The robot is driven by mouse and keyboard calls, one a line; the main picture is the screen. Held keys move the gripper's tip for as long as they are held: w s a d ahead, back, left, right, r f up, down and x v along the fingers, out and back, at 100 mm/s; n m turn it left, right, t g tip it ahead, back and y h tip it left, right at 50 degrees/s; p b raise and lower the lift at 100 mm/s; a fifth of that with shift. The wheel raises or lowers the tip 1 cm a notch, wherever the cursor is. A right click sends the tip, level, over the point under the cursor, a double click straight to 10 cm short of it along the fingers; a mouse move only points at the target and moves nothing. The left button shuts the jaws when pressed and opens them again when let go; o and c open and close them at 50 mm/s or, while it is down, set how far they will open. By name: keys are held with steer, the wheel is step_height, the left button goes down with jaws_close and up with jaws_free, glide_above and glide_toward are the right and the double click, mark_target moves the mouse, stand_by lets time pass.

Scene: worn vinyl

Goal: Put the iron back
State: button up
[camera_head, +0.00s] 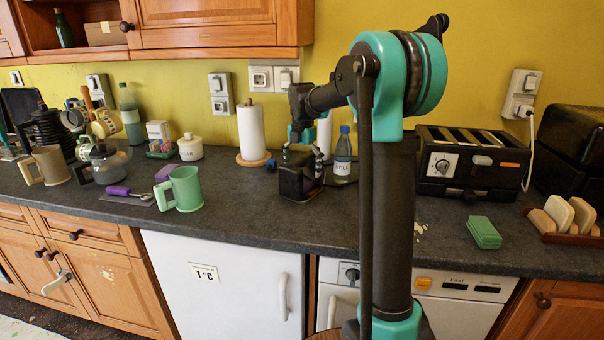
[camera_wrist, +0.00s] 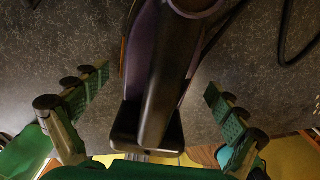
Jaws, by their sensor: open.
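A dark iron (camera_head: 299,183) is on the grey counter below my gripper (camera_head: 302,156), near the middle of the head view. Its detail is hard to make out there. In the wrist view the iron (camera_wrist: 160,95) is a dark, purple-black body with a long black handle, lying between my two green fingers (camera_wrist: 155,92). The fingers are apart, with visible gaps to the iron on both sides. A black cord (camera_wrist: 286,40) shows at the upper right of the wrist view. The iron's lower parts are hidden under its handle and body.
A paper towel roll (camera_head: 251,133) stands left of the iron and a water bottle (camera_head: 342,155) right of it. A green mug (camera_head: 184,188) is further left. A black toaster (camera_head: 470,160) and green sponge (camera_head: 484,232) are right. Counter (camera_head: 255,205) in front is clear.

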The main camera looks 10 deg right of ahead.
step_height(320, 180, up, 11)
steer(key=shift+f, duration=0.1)
stand_by(0.5)
